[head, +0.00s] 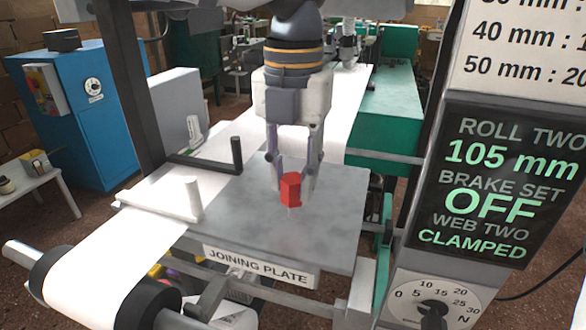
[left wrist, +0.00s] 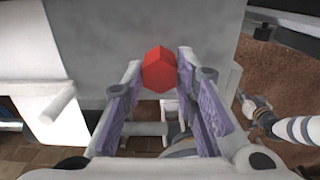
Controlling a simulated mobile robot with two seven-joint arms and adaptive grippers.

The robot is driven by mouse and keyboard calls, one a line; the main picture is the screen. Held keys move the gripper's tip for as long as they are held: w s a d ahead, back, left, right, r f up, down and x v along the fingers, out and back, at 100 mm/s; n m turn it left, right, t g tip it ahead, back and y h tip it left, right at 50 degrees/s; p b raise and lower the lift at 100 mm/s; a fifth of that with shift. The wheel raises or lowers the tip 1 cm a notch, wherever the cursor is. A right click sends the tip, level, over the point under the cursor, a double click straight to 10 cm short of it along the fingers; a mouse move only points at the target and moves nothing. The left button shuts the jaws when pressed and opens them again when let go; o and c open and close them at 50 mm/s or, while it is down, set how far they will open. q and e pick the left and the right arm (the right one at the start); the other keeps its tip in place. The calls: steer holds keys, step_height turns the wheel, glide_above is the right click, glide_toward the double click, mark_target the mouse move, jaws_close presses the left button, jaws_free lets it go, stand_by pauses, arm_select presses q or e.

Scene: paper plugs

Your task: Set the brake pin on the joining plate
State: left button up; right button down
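The brake pin, a red faceted block (head: 290,187), is at the fingertips of my left gripper (head: 292,178), over the right half of the grey joining plate (head: 335,225). A faint pale streak shows just below the pin; I cannot tell whether the pin touches the plate. In the left wrist view the red pin (left wrist: 159,69) fills nearly all the room between the two purple-padded fingers of the left gripper (left wrist: 159,72), which look shut on it.
A white web (head: 165,205) runs over the plate's left side, by a pale upright peg (head: 193,198) and a dark bar with a post (head: 237,155). A display (head: 480,185) at right reads roll two 105 mm, brake set OFF, web two CLAMPED. A dial (head: 435,305) is below it.

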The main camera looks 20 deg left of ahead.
mark_target(293, 178)
arm_select(q)
steer(key=shift+o, duration=1.3)
step_height(293, 178, up, 12)
steer(key=shift+r, duration=0.2)
